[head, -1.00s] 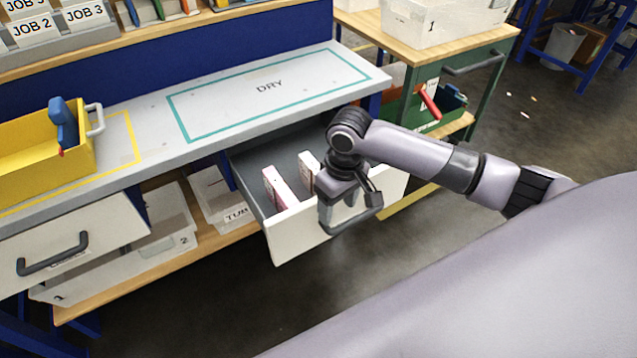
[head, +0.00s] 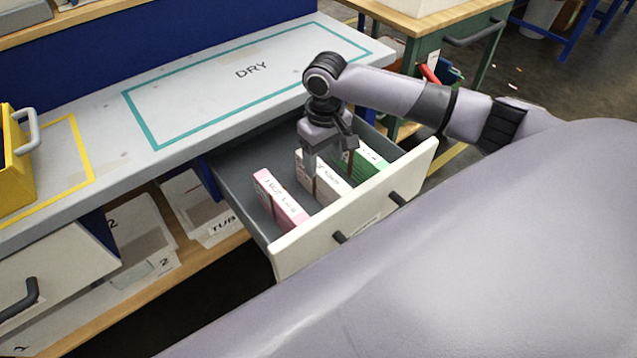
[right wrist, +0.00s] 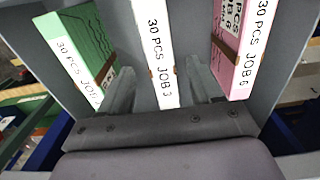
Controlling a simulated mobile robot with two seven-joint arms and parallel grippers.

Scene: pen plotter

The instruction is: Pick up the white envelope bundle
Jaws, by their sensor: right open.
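The white envelope bundle (head: 322,183) stands on edge in the open drawer, between a pink bundle (head: 281,198) on its left and a green bundle (head: 366,158) on its right. In the right wrist view the white bundle (right wrist: 154,55) reads "30 PCS JOB 3" and has a brown band. My right gripper (head: 328,165) is over the white bundle, fingers pointing down. In the right wrist view the open fingers (right wrist: 158,82) are on either side of the white bundle's end. I cannot tell whether they touch it. My left gripper is not in view.
The drawer front (head: 350,217) with dark handles stands pulled out below the grey worktop (head: 200,88). The pink (right wrist: 238,45) and green (right wrist: 78,50) bundles flank the fingers closely in the right wrist view. A yellow bin (head: 18,165) sits at left on the worktop.

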